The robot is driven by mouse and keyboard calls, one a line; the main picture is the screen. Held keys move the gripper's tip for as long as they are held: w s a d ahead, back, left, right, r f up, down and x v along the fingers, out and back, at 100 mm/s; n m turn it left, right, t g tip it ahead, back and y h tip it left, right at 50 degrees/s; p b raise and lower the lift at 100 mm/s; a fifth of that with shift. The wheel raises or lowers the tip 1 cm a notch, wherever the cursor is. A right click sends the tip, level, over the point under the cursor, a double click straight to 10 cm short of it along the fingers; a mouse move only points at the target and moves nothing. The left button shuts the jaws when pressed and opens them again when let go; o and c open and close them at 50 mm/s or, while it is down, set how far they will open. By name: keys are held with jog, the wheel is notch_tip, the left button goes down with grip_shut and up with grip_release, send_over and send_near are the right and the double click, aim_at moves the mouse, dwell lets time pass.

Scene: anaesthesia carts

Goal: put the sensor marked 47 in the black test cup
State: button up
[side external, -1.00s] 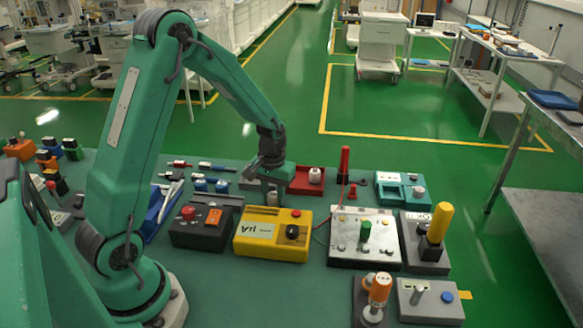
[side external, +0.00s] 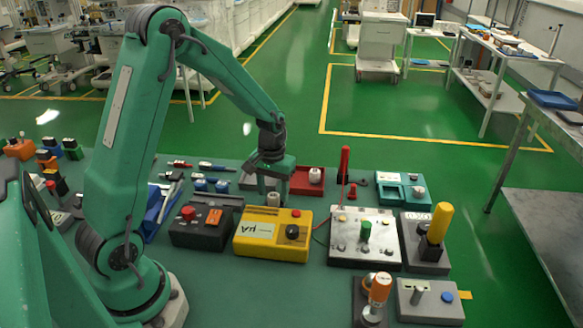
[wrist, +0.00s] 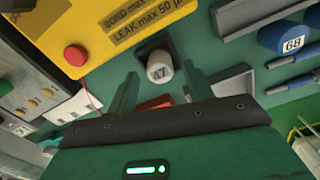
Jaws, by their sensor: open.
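The sensor marked 47 (wrist: 159,72) is a pale grey-white cylinder with a dark square piece at its far end in the wrist view. In the side view it (side external: 273,199) stands just behind the yellow tester. My gripper (wrist: 159,92) is open, with its two green fingers to either side of the sensor's near end. They look apart from it. In the side view my gripper (side external: 273,184) is low over the sensor, pointing down. I cannot make out the black test cup for sure in either view.
The yellow tester (side external: 258,248) stands close in front of the sensor. A red tray (side external: 306,184) lies just right of my gripper, with a pale cylinder in it. A blue-capped piece marked 68 (wrist: 288,36) and blue-handled tools lie nearby. A black box (side external: 203,235) stands left of the tester.

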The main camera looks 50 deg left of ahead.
aim_at(273, 195)
notch_tip(273, 195, up, 10)
dwell(0.5)
jog(key=shift+r, duration=0.1)
dwell(0.4)
jog(key=s+d+r+m+t, duration=0.2)
jog(key=s+d+r, duration=0.3)
jog(key=s, duration=0.3)
jog(key=s+d+r+m+t, duration=0.3)
jog(key=s+d+r+m, duration=0.1)
jog(key=s, duration=0.5)
jog(key=shift+d+r+t, duration=0.3)
jog(key=shift+d+r, duration=0.35)
jog(key=shift+d, duration=0.5)
jog(key=shift+s, duration=0.1)
